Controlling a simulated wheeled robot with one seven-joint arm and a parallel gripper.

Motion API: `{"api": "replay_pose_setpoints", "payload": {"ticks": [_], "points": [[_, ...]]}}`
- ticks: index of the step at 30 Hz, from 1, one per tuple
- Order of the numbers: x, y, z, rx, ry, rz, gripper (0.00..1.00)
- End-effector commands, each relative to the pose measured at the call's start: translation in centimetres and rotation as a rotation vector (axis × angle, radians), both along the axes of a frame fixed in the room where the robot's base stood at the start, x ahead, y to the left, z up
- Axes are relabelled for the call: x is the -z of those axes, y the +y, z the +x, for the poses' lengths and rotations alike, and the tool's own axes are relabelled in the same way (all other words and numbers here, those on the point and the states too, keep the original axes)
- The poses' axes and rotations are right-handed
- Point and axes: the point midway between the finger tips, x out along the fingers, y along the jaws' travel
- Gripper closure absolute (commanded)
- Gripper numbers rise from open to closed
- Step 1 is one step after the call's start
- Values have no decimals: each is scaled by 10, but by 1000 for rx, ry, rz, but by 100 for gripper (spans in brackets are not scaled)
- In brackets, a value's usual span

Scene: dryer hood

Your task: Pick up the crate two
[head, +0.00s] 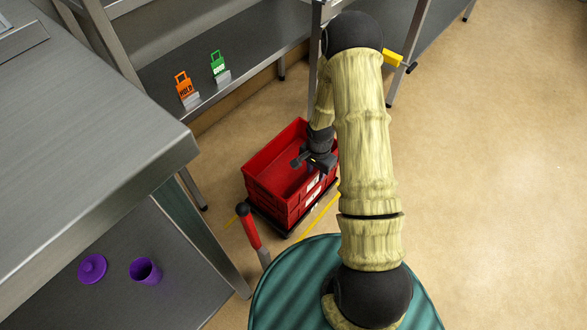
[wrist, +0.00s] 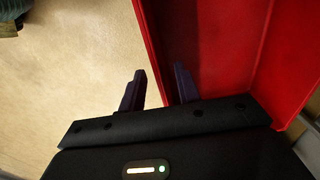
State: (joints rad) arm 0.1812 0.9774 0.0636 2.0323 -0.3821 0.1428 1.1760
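Red crates (head: 268,160) stand stacked on a low dark base on the floor in the head view; the top one is open and looks empty. White labels show on their side, but I cannot read which is crate two. My gripper (head: 305,162) is at the top crate's right side. In the wrist view my gripper (wrist: 159,88) has its fingers apart, with the red crate wall (wrist: 152,45) running between them. One finger is over the floor outside, the other over the crate's inside. I cannot tell whether either touches the wall.
A red-handled tool (head: 248,226) stands in front. Floor at right is clear.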

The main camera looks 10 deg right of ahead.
Motion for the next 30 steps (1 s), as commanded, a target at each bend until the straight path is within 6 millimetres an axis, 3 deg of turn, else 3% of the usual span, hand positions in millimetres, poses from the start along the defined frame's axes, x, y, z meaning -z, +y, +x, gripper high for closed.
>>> {"api": "replay_pose_setpoints", "payload": {"ticks": [12, 30], "points": [[50, -1, 1, 0, 1, 1, 67], [51, -1, 1, 0, 0, 0, 67]]}}
